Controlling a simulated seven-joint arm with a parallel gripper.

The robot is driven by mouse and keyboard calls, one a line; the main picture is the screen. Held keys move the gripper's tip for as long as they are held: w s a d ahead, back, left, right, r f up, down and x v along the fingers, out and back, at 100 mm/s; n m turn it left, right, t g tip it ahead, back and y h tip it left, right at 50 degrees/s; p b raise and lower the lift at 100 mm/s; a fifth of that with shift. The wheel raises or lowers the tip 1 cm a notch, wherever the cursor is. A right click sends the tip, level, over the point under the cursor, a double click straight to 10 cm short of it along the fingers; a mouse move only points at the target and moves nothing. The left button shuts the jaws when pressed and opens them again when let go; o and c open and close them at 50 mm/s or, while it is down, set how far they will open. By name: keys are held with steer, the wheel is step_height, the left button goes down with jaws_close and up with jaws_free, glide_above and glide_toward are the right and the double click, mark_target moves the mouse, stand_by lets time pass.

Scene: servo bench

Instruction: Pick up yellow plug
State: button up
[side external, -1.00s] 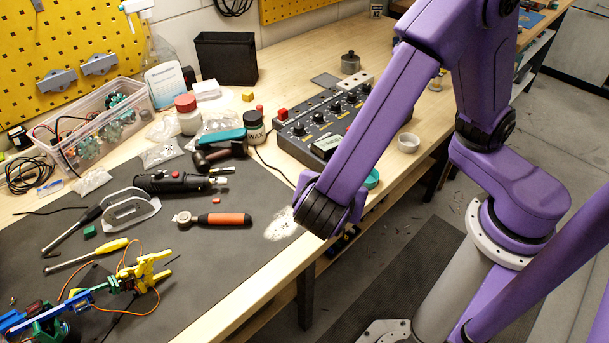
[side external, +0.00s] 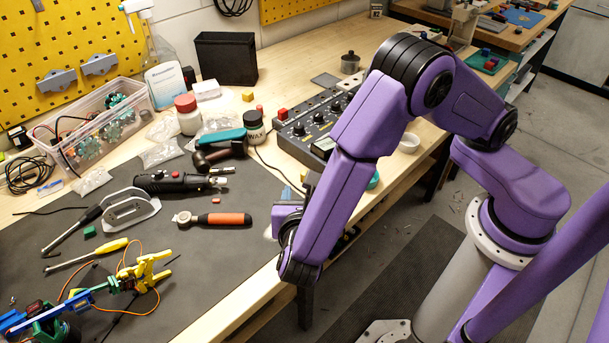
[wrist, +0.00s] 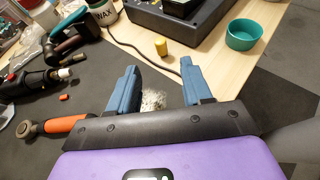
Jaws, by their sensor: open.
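The yellow plug (wrist: 161,46) is a small upright cylinder on the wooden bench top in the wrist view. It stands beyond my fingertips, between the dark cable and the control box. In the side view the gripper (side external: 287,195) is low over the bench's front right, partly hidden by my wrist.
A teal bowl (wrist: 243,36) stands right of the plug. The control box (wrist: 178,20) and wax jar (wrist: 104,14) are behind it. An orange-handled tool (side external: 222,219) lies on the dark mat (side external: 215,265). A separate yellow block (side external: 248,96) sits farther back.

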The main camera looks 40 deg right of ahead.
steer(key=shift+f+x, duration=0.1)
steer(key=shift+x, duration=2.1)
steer(key=shift+f+x, duration=0.15)
steer(key=shift+x, duration=2.05)
jaws_close()
